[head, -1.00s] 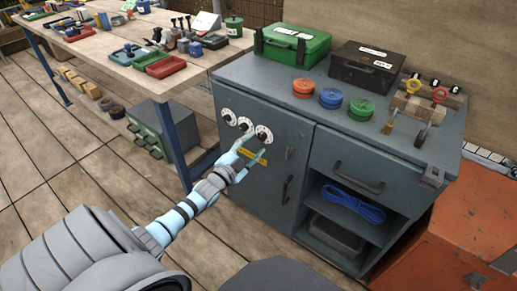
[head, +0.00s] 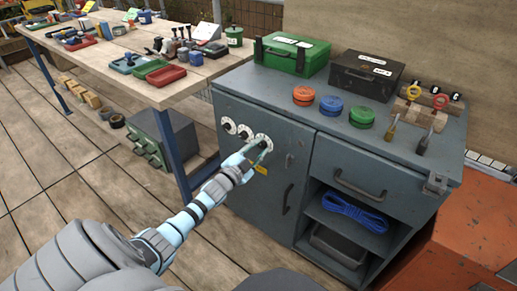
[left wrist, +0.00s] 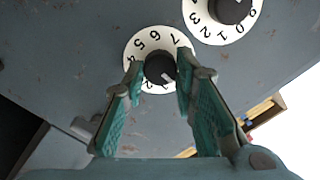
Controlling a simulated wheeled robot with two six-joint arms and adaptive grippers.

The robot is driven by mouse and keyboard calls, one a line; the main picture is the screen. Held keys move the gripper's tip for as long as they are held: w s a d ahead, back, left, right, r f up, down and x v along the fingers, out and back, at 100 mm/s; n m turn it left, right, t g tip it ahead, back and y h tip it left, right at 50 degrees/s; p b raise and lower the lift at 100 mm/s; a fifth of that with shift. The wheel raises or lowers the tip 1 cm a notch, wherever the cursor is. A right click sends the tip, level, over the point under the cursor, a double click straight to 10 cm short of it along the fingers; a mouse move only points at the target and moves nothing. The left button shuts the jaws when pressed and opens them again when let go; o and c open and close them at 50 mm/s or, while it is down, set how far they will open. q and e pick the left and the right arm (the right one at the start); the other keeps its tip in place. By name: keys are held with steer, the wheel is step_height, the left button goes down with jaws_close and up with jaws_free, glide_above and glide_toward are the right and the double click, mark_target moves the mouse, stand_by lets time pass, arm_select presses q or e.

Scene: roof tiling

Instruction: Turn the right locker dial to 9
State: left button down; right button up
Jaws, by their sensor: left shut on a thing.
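The grey locker cabinet (head: 240,175) has three white dials with black knobs on its door. The right dial (head: 263,139) is at my left gripper (head: 258,150), which reaches it from the front. In the left wrist view, the dial (left wrist: 145,42) faces me with digits 4, 5, 6 and 7 readable along its top. My left gripper (left wrist: 160,70) is shut on its black knob (left wrist: 158,66), with one teal finger on each side. A white mark on the knob points to the lower right; the fingers hide some digits there. My right gripper is out of view.
The middle dial (head: 246,131) is close beside the right one; the left dial (head: 229,125) is beyond it. A door handle (head: 287,198) is below right. A yellow label (head: 260,169) sits under the dials. A wooden workbench (head: 190,85) stands at the left.

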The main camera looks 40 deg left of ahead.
arm_select(q)
steer(key=shift+r+n+p, duration=0.1)
steer(key=shift+n+p, duration=1.05)
steer(key=shift+n, duration=1.05)
steer(key=shift+n+p, duration=0.4)
steer(key=shift+n, duration=0.6)
steer(key=shift+a, duration=0.1)
steer(key=shift+n, duration=0.3)
steer(key=c, duration=1.3)
jaws_free()
steer(key=shift+s, duration=0.1)
steer(key=s, duration=1.2)
steer(key=shift+d, duration=0.4)
